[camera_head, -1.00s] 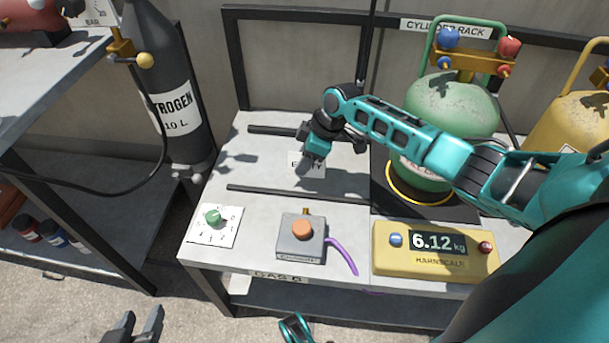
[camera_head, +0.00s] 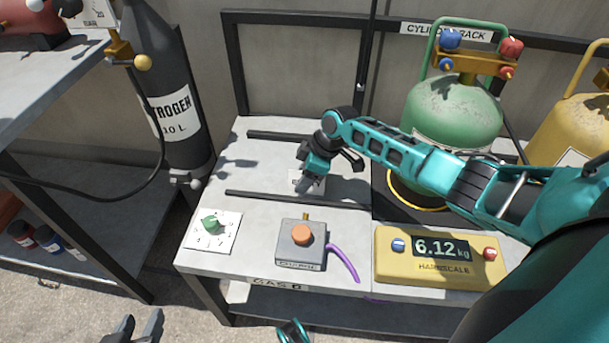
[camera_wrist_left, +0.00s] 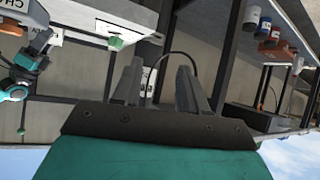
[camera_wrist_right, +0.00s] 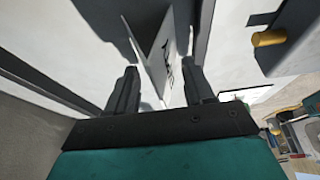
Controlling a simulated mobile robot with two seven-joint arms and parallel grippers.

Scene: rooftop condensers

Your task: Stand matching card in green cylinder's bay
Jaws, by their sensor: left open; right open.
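The green cylinder (camera_head: 455,105) stands upright on a dark pad at the bench's right, partly hidden by my right arm. A white card (camera_head: 317,185) with dark lettering is on the bench between two dark rails; my right gripper covers most of it. In the right wrist view the card (camera_wrist_right: 160,62) looks folded and stands between the spread fingers. My right gripper (camera_head: 302,186) is open around the card, which shows no clear grip. My left gripper (camera_head: 137,328) is open and empty, low in front of the bench. The card's full wording is unreadable.
A yellow scale (camera_head: 440,257) reads 6.12 kg at the bench front. A grey box with an orange button (camera_head: 302,250) and a green-knob plate (camera_head: 212,230) stand left of it. A yellow cylinder (camera_head: 585,125) is at right, a dark nitrogen cylinder (camera_head: 170,90) at left.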

